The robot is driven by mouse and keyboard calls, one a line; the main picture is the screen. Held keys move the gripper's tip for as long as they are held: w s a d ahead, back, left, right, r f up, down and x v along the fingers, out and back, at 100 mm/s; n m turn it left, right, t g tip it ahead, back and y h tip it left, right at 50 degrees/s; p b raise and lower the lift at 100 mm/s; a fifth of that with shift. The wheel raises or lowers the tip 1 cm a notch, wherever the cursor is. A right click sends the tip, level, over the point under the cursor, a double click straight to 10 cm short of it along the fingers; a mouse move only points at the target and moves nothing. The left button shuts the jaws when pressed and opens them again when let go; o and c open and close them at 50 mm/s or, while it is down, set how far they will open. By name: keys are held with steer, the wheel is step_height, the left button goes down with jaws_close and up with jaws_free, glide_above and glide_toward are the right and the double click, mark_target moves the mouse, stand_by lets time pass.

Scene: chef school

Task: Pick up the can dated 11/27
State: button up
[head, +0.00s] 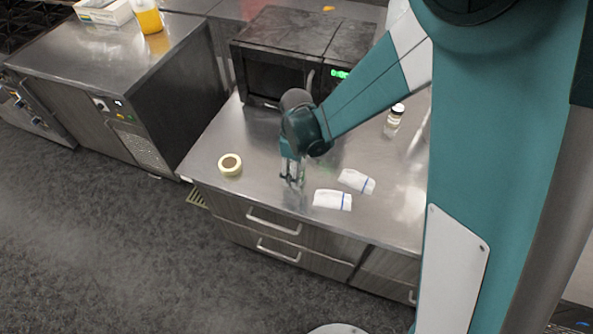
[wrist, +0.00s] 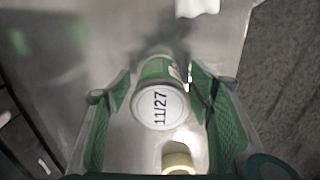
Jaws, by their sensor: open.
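The can (wrist: 160,104) shows in the wrist view with its white round end towards the camera, marked "11/27" in black. Its side has a green and white label. My gripper (wrist: 158,88) has its two green-padded fingers apart, one on each side of the can. Gaps show between the can's end and both pads, so the fingers are not closed on it. In the head view my gripper (head: 291,178) points down over the steel counter near its front edge. There the fingers and arm mostly hide the can.
A pale yellow tape roll (head: 230,165) lies left of my gripper. A small dark-capped jar (head: 393,123) stands farther right. A black microwave (head: 300,55) stands behind on the steel counter (head: 210,150).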

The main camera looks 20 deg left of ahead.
steer(key=shift+f, duration=0.8)
steer(key=shift+c, duration=0.3)
steer(key=c, duration=1.1)
